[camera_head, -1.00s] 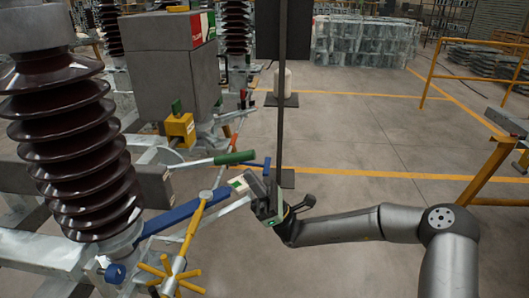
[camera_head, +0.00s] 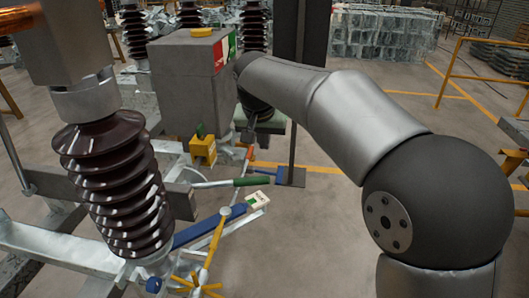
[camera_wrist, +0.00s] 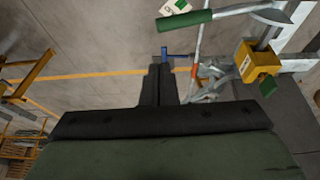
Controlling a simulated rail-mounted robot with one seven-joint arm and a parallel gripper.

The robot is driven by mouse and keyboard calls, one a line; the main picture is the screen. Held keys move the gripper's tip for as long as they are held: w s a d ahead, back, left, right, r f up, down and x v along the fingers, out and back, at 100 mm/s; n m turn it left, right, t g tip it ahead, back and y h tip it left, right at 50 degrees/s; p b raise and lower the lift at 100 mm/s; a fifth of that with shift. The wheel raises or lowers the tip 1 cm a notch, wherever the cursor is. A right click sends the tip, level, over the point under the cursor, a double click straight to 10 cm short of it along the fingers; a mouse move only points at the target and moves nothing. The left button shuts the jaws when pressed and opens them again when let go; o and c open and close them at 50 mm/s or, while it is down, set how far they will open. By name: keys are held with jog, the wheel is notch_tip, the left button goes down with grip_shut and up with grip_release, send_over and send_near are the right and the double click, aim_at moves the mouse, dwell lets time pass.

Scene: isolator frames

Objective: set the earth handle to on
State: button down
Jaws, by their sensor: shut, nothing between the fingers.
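A lever with a green grip (camera_head: 252,182) reaches right from the metal frame in the head view. Below it a blue lever (camera_head: 200,227) ends in a white tag with a green mark (camera_head: 258,201). I cannot read which one is marked earth. My gripper (camera_head: 249,136) points down above and behind the green grip, partly hidden by my arm. In the wrist view the green grip (camera_wrist: 186,22) lies at the top, clear of my fingers (camera_wrist: 160,68). These are shut and empty, with a small blue handle (camera_wrist: 166,54) just beyond their tips; contact cannot be judged.
A yellow box (camera_head: 203,152) sits left of the green grip. A grey cabinet (camera_head: 190,85) and dark post (camera_head: 298,90) stand close to my arm.

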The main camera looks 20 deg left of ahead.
aim_at(268, 176)
jog(key=x, duration=0.4)
jog(key=p+x, duration=0.1)
jog(key=x, duration=0.3)
jog(key=s+x, duration=0.1)
jog(key=x, duration=0.4)
jog(key=shift+d+f+p, duration=0.15)
jog(key=shift+f+p, duration=0.15)
jog(key=shift+p, duration=0.1)
